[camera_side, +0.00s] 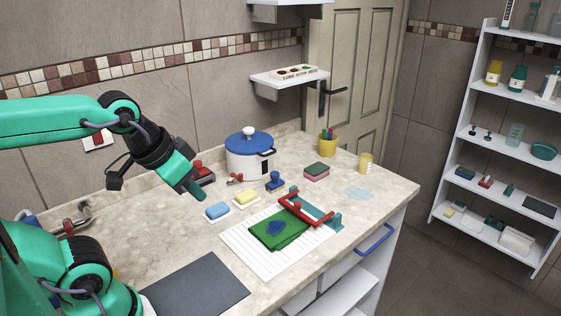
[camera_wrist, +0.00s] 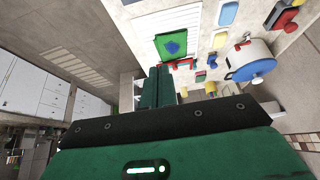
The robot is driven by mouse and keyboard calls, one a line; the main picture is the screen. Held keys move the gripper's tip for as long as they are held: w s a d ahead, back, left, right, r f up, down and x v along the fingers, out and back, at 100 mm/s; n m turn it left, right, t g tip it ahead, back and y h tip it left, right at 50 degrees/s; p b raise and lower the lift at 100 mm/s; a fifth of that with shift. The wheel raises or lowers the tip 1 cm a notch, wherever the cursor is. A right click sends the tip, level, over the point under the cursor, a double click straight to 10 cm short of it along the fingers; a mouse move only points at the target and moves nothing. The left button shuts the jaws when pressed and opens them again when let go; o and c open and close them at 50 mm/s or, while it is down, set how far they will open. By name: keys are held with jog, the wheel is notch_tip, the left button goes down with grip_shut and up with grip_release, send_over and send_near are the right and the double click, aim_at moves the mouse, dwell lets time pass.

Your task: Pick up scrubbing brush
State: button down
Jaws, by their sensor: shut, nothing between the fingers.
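My gripper (camera_side: 197,193) is shut and empty, in the air above the counter, to the left of the blue sponge in the side view. In the wrist view its green fingers (camera_wrist: 160,82) lie together. I cannot tell for certain which thing is the scrubbing brush. One candidate is a small blue block with a knob (camera_side: 275,181) in front of the pot; it seems to show in the wrist view (camera_wrist: 211,61). Another is a red-topped piece on a dark base (camera_side: 203,172), partly behind my gripper; it also shows in the wrist view (camera_wrist: 285,15).
A blue sponge (camera_side: 217,211) and yellow sponge (camera_side: 246,197) lie nearby. A white pot (camera_side: 250,160) stands behind. A green cloth (camera_side: 277,230) lies on a striped sheet (camera_side: 246,248) beside a red-and-teal frame (camera_side: 307,210). A dark mat (camera_side: 195,291) is in front.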

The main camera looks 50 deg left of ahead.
jog(key=c, duration=1)
grip_release()
jog(key=shift+c, duration=0.2)
jog(key=shift+w+r, duration=0.1)
jog(key=w+a+r+n+g, duration=0.1)
jog(key=w+a+r+n, duration=0.1)
jog(key=w, duration=0.4)
jog(key=w+a+r+n+g, duration=0.1)
jog(key=w+r+n, duration=0.1)
jog(key=w, duration=0.3)
jog(key=n+g, duration=0.4)
jog(key=n, duration=0.5)
send_over(274, 172)
notch_tip(274, 172, down, 17)
jog(key=shift+s+d+f, duration=0.1)
jog(key=shift+d+f, duration=0.05)
jog(key=shift+a+f+n, duration=0.2)
jog(key=shift+f+n, duration=0.1)
jog(key=shift+f, duration=0.05)
